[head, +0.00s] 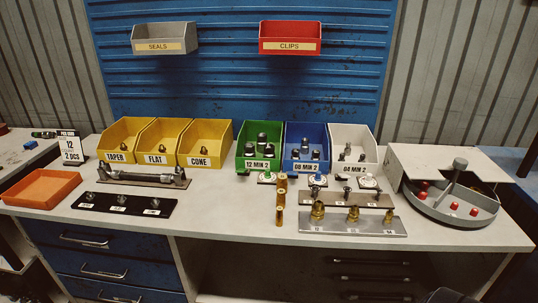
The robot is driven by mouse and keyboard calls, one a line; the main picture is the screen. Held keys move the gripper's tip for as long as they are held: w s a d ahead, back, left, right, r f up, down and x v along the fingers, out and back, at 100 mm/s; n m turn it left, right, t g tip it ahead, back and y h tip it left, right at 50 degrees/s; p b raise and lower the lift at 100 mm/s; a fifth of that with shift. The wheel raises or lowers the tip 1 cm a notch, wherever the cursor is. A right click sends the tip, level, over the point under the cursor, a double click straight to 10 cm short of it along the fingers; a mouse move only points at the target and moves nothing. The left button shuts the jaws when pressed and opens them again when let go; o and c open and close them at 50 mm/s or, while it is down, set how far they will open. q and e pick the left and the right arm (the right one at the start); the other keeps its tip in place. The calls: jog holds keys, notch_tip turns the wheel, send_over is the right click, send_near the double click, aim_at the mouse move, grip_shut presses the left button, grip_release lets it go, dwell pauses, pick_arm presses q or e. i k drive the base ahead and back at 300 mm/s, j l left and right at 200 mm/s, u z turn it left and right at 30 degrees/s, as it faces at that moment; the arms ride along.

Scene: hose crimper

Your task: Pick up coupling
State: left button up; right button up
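Several kinds of metal fitting stand on the bench, and I cannot tell which one is the coupling. The yellow TAPER bin (120,142), FLAT bin (159,144) and CONE bin (203,146) each hold a small dark fitting. The green bin (244,166), blue bin (306,167) and white bin (352,168) hold several dark metal cylinders. Brass fittings (317,211) stand on a grey plate (372,228) at the front. Small brass cylinders (281,200) stand in front of the green bin. Neither gripper is in view.
An orange tray (42,188) lies at the left, beside a dark labelled strip (120,203) and a hose-like bar (140,178). A sign (71,146) stands behind. A round grey machine (452,205) with red knobs occupies the right. SEALS (163,37) and CLIPS (290,38) bins hang above.

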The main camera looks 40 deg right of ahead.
aim_at(269, 149)
jog(key=z, duration=1.25)
